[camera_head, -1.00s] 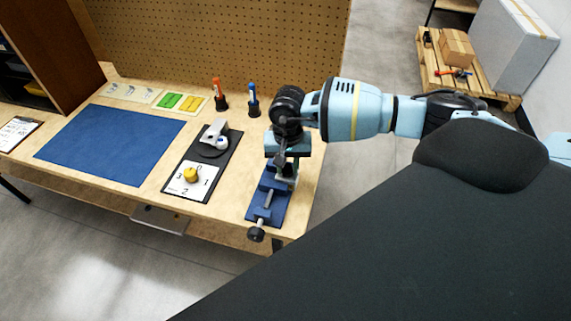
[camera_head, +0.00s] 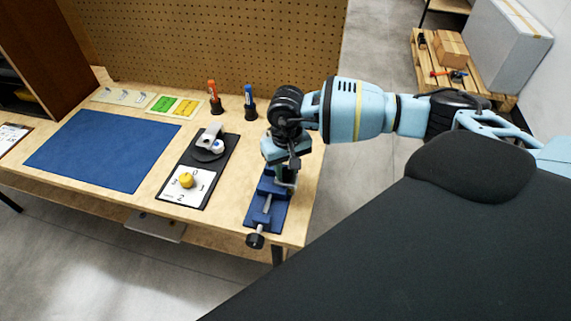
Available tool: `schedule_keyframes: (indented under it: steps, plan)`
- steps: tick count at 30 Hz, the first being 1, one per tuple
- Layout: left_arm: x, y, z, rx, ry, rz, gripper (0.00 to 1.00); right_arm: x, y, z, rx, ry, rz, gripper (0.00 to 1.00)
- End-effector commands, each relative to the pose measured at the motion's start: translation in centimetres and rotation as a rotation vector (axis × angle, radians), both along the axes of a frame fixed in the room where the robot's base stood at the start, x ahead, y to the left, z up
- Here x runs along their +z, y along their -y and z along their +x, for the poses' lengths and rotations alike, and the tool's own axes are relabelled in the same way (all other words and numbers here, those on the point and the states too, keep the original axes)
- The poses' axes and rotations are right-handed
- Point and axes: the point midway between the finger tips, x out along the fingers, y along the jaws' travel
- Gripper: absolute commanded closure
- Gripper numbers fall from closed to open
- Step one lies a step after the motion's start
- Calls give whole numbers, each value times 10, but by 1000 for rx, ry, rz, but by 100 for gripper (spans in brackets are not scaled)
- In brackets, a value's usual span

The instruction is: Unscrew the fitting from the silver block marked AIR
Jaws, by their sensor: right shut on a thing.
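A blue vise (camera_head: 262,213) with a screw handle stands at the right end of the wooden bench. My right gripper (camera_head: 285,172) points down over the vise's jaws. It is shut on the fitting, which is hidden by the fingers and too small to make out. The silver block marked AIR is mostly covered by my gripper at the vise, and its marking cannot be read. I cannot tell whether the fitting is still threaded in the block. My left gripper is not in view.
Left of the vise lies a dark board with a yellow knob (camera_head: 186,181) on a numbered dial and a grey-white part (camera_head: 209,138). A red marker (camera_head: 214,97) and a blue marker (camera_head: 250,102) stand behind. A blue mat (camera_head: 103,150) lies clear at left; a pegboard (camera_head: 210,45) rises behind.

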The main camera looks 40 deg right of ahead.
Motion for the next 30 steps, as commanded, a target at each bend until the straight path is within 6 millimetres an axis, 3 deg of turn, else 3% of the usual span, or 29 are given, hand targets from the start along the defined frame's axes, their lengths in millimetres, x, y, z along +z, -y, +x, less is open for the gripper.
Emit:
schedule_keyframes:
  steps: [5,16,30]
  plan:
    - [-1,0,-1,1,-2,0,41,0,0,1,14,2,1,95]
    - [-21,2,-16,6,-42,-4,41,-2,0,0,327,0,0,95]
    - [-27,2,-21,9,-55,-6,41,-2,0,0,429,0,0,95]
